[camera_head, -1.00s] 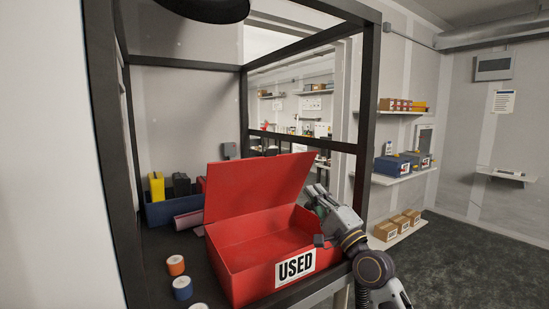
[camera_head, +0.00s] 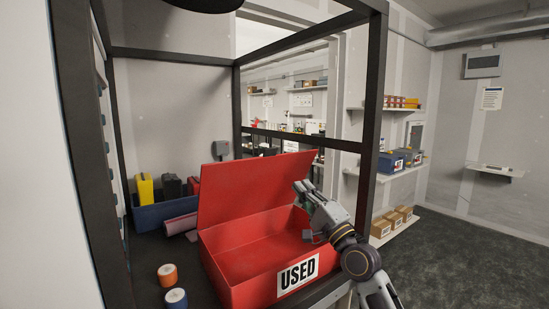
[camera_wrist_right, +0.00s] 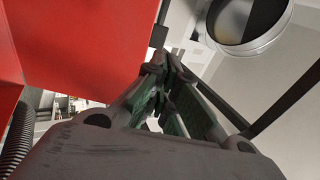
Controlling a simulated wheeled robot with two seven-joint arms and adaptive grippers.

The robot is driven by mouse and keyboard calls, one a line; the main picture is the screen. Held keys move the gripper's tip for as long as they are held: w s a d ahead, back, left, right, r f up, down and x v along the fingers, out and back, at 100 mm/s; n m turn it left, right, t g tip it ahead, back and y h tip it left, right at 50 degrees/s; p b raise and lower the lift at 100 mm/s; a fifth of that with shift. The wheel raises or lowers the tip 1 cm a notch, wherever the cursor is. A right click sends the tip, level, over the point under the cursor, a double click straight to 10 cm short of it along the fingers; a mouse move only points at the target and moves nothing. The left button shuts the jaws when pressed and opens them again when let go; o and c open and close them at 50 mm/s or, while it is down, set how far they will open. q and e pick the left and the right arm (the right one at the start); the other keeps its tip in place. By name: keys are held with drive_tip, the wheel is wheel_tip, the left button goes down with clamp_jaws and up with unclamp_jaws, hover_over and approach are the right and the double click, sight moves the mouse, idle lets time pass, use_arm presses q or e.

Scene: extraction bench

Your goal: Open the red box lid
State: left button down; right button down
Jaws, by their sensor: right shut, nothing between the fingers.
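The red box (camera_head: 244,283) with a "USED" label stands on the dark bench, and its inside shows empty. Its red lid (camera_head: 250,190) stands raised, tilted back from the opening. My right gripper (camera_head: 302,190) is at the box's right side, close to the right edge of the lid; I cannot tell whether it touches. In the right wrist view the gripper (camera_wrist_right: 165,65) is shut with nothing between its fingers, and the red lid (camera_wrist_right: 90,40) fills the upper left. My left gripper is not in view.
A blue bin (camera_head: 152,217) with yellow, black and red items stands behind the box at left. A dark frame post (camera_head: 372,120) rises right of the box.

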sight(274, 151)
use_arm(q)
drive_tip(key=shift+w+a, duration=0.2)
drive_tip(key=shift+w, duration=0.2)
use_arm(e)
drive_tip(key=shift+w+a, duration=0.15)
drive_tip(key=shift+w, duration=0.1)
drive_tip(key=shift+r, duration=0.1)
